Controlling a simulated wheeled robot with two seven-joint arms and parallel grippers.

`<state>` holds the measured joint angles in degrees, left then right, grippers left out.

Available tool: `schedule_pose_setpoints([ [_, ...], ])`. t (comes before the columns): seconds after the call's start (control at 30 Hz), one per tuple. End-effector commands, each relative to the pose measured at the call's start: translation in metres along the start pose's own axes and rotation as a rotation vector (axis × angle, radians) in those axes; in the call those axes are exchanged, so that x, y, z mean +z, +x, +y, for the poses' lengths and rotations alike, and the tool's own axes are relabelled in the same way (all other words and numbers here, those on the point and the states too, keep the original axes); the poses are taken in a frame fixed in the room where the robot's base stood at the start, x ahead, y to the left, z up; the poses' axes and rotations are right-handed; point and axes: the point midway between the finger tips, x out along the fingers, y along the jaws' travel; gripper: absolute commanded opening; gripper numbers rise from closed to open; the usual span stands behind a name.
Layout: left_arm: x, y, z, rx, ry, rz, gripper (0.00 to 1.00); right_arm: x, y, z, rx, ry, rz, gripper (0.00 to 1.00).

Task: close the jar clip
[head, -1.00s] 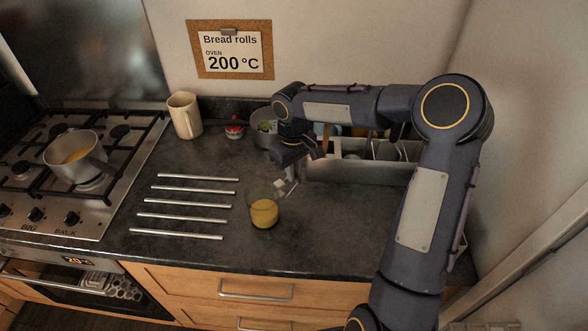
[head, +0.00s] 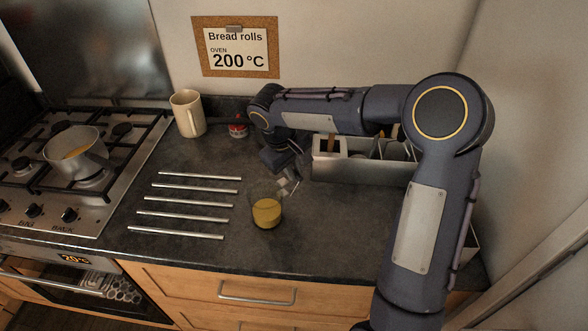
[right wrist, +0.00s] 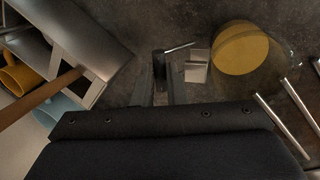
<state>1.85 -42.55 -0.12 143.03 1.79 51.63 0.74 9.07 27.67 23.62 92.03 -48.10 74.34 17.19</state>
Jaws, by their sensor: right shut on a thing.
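A clear glass jar (head: 267,212) with yellow contents stands upright near the counter's front edge. In the right wrist view the jar (right wrist: 242,50) is at the upper right. Its clip (head: 283,187) is a pale metal plate with thin wire at the jar's upper back side. The clip (right wrist: 196,66) also shows left of the jar in the right wrist view. My right gripper (head: 294,177) reaches down behind the jar. Its narrow fingers (right wrist: 162,72) are shut at the clip's wire end; the exact contact is hard to see. My left gripper is out of view.
Several metal bars (head: 188,204) lie left of the jar. A grey utensil box (head: 360,168) stands behind and right. A beige mug (head: 187,113) and a small red jar (head: 238,128) stand at the back. A pot (head: 76,150) sits on the hob at left.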

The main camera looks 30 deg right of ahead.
Motion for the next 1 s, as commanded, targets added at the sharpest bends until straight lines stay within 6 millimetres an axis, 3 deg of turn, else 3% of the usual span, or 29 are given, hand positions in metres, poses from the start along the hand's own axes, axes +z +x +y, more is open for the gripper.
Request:
schedule_pose_setpoints([
  [0.03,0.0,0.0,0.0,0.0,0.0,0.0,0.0,0.0,0.0,0.0,0.0,0.0,-0.001,0.14],
  [0.2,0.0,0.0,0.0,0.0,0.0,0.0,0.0,0.0,0.0,0.0,-0.001,0.0,0.0,0.34],
  [0.63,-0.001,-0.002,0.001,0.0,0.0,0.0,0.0,0.0,0.0,0.001,-0.015,0.0,-0.002,0.34],
  [1.0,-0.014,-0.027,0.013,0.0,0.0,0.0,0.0,0.001,0.008,0.014,-0.206,0.004,-0.006,0.34],
])
